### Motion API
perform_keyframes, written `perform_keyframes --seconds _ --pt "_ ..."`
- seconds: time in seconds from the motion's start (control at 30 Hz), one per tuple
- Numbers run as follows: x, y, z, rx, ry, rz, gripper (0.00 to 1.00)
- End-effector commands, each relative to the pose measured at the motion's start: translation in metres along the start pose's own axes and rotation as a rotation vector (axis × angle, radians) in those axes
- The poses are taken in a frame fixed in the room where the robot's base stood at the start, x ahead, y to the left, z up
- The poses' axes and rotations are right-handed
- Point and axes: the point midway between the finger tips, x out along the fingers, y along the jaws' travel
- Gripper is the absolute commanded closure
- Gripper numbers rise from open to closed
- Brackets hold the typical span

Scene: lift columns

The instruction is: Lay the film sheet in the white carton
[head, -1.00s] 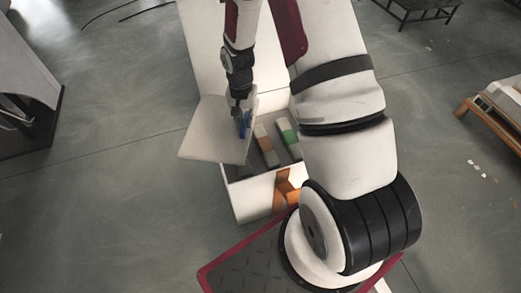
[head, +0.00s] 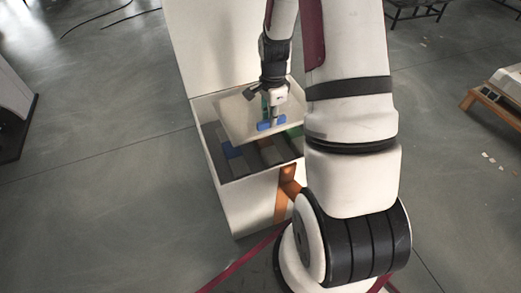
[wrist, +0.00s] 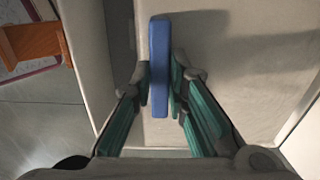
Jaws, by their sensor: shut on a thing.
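The film sheet (head: 240,119) is a thin, off-white panel with a blue grip bar (head: 264,127). My gripper (head: 272,118) is shut on this bar, which stands between the green-lined fingers in the wrist view (wrist: 159,80). The sheet is over the opening of the white carton (head: 258,202), slightly tilted and near the back of the opening. In the wrist view the sheet (wrist: 225,85) fills much of the area beneath the fingers. I cannot tell whether it touches the contents. My arm hides the carton's right side.
The carton's lid (head: 205,50) stands open behind it. Blue, grey and green blocks (head: 238,160) show inside, below the sheet. Wooden-framed furniture (head: 490,105) stands far right.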

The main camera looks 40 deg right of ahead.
Motion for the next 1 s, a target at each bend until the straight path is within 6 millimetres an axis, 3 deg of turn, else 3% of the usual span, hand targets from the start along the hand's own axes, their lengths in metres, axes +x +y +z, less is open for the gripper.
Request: perform_keyframes --seconds 0.17,0.43,0.8,1.0 --pt "0.011 0.001 -0.004 0.036 -0.001 0.0 1.0" --pt "0.057 0.002 -0.004 0.035 -0.002 0.002 1.0" --pt "0.098 0.002 -0.003 0.033 -0.002 0.001 1.0" --pt "0.104 0.002 -0.004 0.033 -0.001 -0.001 1.0"
